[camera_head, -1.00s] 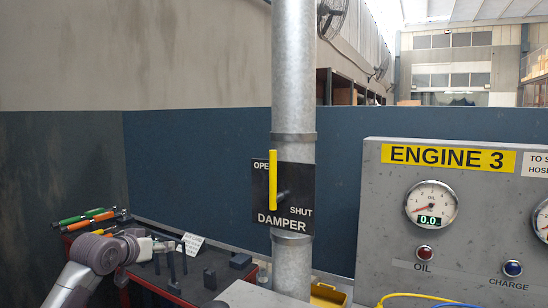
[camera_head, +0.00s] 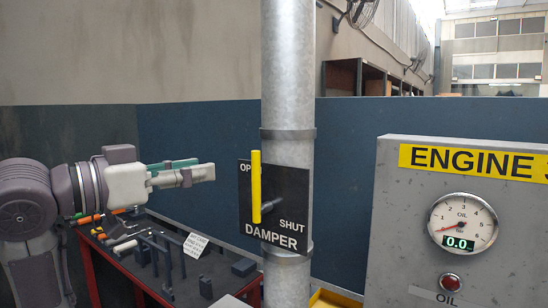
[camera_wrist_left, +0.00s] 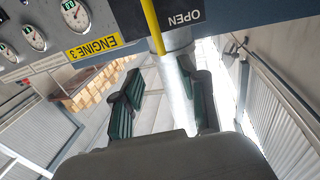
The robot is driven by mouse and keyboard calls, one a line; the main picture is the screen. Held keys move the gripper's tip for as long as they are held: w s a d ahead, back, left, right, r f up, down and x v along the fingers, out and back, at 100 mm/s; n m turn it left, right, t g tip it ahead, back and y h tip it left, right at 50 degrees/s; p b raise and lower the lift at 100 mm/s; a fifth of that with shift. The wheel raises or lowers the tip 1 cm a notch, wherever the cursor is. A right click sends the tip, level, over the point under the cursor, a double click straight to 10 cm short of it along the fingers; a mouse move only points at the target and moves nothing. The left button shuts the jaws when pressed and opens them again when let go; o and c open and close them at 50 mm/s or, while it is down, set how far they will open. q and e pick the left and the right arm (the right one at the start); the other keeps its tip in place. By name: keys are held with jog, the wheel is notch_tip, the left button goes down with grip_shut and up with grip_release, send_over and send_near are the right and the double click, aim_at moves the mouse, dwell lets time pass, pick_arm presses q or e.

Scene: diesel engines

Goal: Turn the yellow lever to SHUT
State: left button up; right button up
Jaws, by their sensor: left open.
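The yellow lever (camera_head: 256,187) stands upright on the black DAMPER plate (camera_head: 290,190), which is fixed to a vertical grey pipe (camera_head: 288,60). The lever points up beside the partly hidden OPEN label; SHUT is at the lower right. My left gripper (camera_head: 212,173) is to the left of the lever at about mid-height, apart from it and pointing toward it. In the left wrist view, the open fingers of my left gripper (camera_wrist_left: 161,95) show green pads, and the lever (camera_wrist_left: 152,32) lies beyond them near the top. My right gripper is not seen.
The ENGINE 3 panel (camera_head: 390,230) with an oil gauge (camera_head: 463,223) and a red lamp (camera_head: 450,282) stands to the right. A tool bench (camera_head: 215,268) with several tools is below left. A blue wall (camera_head: 190,130) runs behind.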

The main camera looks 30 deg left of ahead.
pick_arm(q)
jog(key=p+x, duration=0.4)
jog(key=x, duration=0.8)
jog(key=shift+r, duration=0.1)
jog(key=shift+w, duration=0.25)
jog(key=shift+w+d, duration=0.1)
jog(key=shift+w, duration=0.05)
grip_shut()
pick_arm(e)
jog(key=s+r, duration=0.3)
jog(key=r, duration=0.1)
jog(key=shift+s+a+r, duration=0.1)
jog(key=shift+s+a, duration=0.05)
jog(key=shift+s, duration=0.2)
